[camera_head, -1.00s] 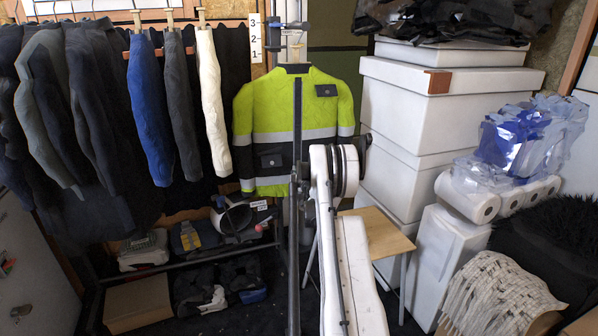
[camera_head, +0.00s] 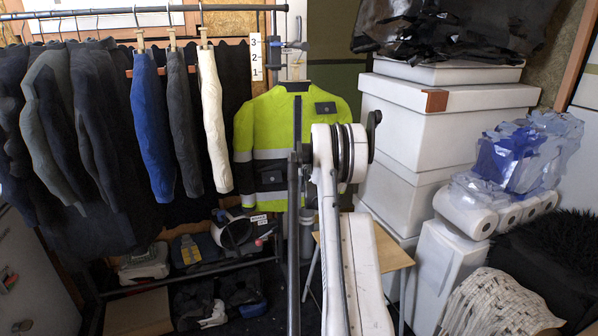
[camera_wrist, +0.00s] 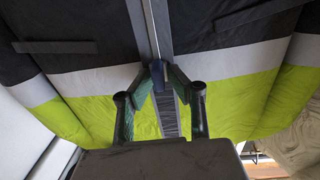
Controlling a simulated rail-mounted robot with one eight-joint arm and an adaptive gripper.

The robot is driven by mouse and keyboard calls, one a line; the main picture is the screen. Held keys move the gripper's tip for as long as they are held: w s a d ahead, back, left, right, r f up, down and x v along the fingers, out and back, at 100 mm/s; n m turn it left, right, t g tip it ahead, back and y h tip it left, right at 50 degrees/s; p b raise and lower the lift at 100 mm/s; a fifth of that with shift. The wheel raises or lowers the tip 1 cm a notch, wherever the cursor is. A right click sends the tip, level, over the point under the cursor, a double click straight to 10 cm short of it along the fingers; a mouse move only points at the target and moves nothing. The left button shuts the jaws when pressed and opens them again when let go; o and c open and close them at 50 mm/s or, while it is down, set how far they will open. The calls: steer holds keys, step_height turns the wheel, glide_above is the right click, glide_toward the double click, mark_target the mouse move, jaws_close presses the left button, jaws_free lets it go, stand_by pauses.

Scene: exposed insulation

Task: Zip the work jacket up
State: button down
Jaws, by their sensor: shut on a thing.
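The work jacket (camera_head: 270,123) hangs upright in the head view, yellow-green above, with grey reflective bands, a dark section and dark pockets. My arm covers its lower middle and right side, and hides my gripper there. In the wrist view the jacket fabric (camera_wrist: 245,95) fills most of the picture, in black, pale grey and yellow-green bands. My gripper (camera_wrist: 158,75) is shut on a small dark blue zip pull (camera_wrist: 157,70) at the jacket's front centre line. A thin pale line runs up from the pull, and a grey strip (camera_wrist: 170,115) shows below it between the fingers.
Dark, blue and white garments (camera_head: 150,120) hang on a rail to the left. White boxes (camera_head: 440,120) are stacked close to the jacket's right. A small wooden stool (camera_head: 392,247) stands beside my arm, and a low shelf (camera_head: 200,258) holds tools at lower left.

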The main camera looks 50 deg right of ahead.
mark_target(298, 100)
steer(key=r+p, duration=0.3)
steer(key=r, duration=0.8)
steer(key=r+p, duration=0.3)
steer(key=r, duration=0.9)
steer(key=shift+d, duration=0.2)
steer(key=c, duration=1.8)
jaws_free()
steer(key=shift+a, duration=0.1)
steer(key=shift+s, duration=0.1)
steer(key=v, duration=1.2)
